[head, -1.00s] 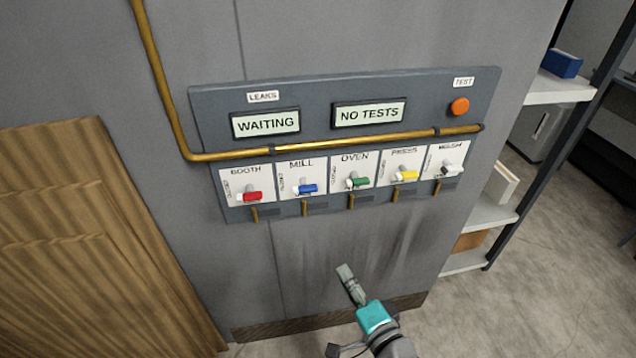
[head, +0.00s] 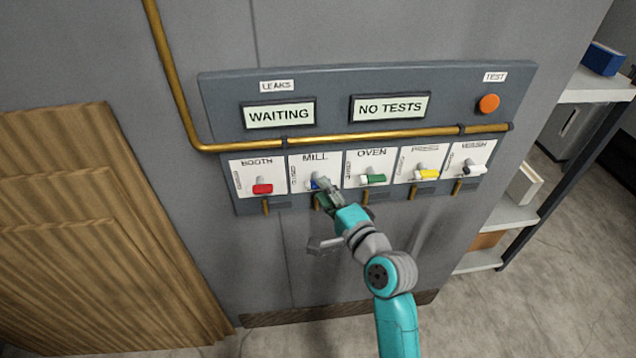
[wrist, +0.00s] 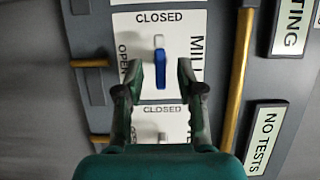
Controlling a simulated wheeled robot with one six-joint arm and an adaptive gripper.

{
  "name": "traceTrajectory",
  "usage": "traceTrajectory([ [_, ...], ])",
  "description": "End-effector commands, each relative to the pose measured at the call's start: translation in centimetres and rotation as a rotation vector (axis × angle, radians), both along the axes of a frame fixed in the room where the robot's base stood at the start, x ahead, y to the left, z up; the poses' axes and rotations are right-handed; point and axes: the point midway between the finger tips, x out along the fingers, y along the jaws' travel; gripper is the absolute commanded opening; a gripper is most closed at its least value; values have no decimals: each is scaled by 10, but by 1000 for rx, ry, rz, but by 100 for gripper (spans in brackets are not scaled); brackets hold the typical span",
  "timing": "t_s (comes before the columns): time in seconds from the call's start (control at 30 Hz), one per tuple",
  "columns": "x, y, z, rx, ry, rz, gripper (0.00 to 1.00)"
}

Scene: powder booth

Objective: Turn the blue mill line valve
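The blue mill valve handle (wrist: 160,70) is on the white MILL plate (wrist: 185,22) in the wrist view. Its white end points at the CLOSED label; its blue grip points away from it. The OPEN label is on the plate's left side in that view. My gripper (wrist: 160,78) is open, with one finger on each side of the blue grip and a gap showing on both sides. In the head view my gripper (head: 324,184) covers most of the blue handle (head: 315,184).
The red booth handle (head: 262,189) is to the left, and the green oven handle (head: 373,178) is close on the right. A brass pipe (head: 390,134) runs above the plates. The displays read WAITING (head: 279,114) and NO TESTS (head: 390,107). An orange button (head: 488,104) is at upper right.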

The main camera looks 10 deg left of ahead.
Motion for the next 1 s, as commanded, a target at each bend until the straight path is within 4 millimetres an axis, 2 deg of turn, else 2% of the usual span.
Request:
traceTrajectory([
  [0.23, 23, 18, 0, 0, 0, 0, 38],
  [0.63, 27, 22, 0, 0, 0, -1, 38],
  [0.73, 27, 22, 0, 0, 0, -1, 12],
  [0.8, 27, 22, 0, 0, 0, -1, 0],
  [1.0, 27, 22, 0, -2, 0, -1, 0],
])
